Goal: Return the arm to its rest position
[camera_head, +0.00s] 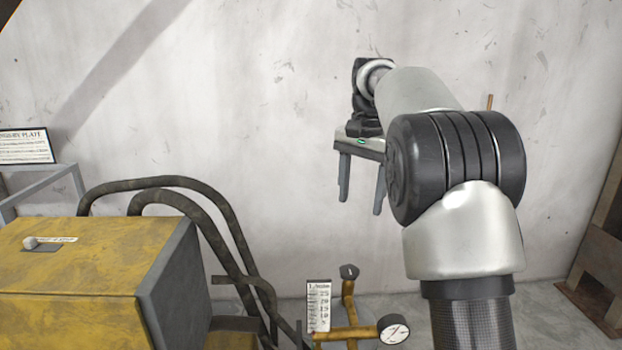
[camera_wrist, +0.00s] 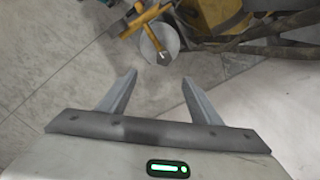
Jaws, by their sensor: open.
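My gripper (camera_head: 362,182) hangs in front of the pale wall in the head view, with its two grey fingers pointing down and apart. My arm reaches up from the lower right and bends over to it. In the wrist view my gripper (camera_wrist: 158,92) also shows open, with nothing between its fingers.
A yellow machine (camera_head: 80,265) with black hoses (camera_head: 215,205) stands at the left. Yellow piping with a gauge (camera_head: 393,329) and a scale plate (camera_head: 319,305) stands low in the middle. A brown wooden structure (camera_head: 598,250) is at the right edge.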

